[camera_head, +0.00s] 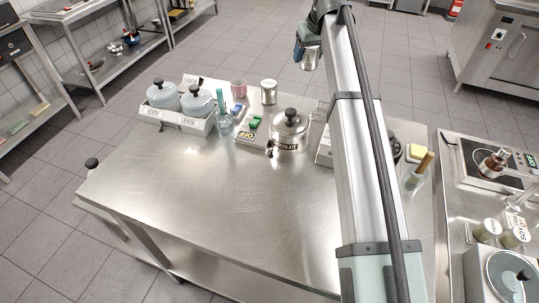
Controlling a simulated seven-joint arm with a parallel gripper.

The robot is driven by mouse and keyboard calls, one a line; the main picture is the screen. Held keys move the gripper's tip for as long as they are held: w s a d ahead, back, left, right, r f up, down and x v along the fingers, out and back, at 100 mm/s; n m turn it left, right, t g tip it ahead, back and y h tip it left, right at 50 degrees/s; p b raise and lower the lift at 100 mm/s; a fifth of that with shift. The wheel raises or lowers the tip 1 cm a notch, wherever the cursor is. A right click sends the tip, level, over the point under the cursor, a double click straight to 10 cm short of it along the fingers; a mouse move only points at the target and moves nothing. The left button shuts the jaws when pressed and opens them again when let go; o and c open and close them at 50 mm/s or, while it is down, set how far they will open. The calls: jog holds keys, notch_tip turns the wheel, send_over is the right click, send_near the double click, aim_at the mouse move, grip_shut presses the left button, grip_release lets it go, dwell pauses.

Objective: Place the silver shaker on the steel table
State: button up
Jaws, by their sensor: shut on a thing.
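My gripper (303,44) is at the top centre of the view, past the far edge of the steel table (200,200). It is shut on a small silver cylinder (310,61), which looks like the silver shaker, held up with the floor behind it. My arm hides part of the gripper and the right part of the table. A second silver can (268,92) stands upright on the table near its far edge.
On the table stand a white tray with two lidded pots (182,98), a pink cup (238,89), a teal-handled brush in a glass (224,122) and a chocolate pot (289,128). The table's front and left are clear. A counter with an appliance and jars (487,229) is at right.

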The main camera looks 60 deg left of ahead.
jog(key=shift+s+a+f, duration=0.35)
jog(key=shift+s+f, duration=0.25)
jog(key=shift+f, duration=1.9)
jog(key=shift+s+a+f, duration=0.35)
jog(key=shift+s+f, duration=0.3)
jog(key=shift+f, duration=1.85)
jog(key=shift+s+a+f, duration=0.35)
jog(key=shift+s+f, duration=0.25)
jog(key=shift+f, duration=1.9)
jog(key=shift+f, duration=0.15)
jog(key=o, duration=0.9)
jog(key=shift+n, duration=0.3)
jog(key=shift+c, duration=0.2)
jog(key=v, duration=1.2)
jog(key=shift+w, duration=0.1)
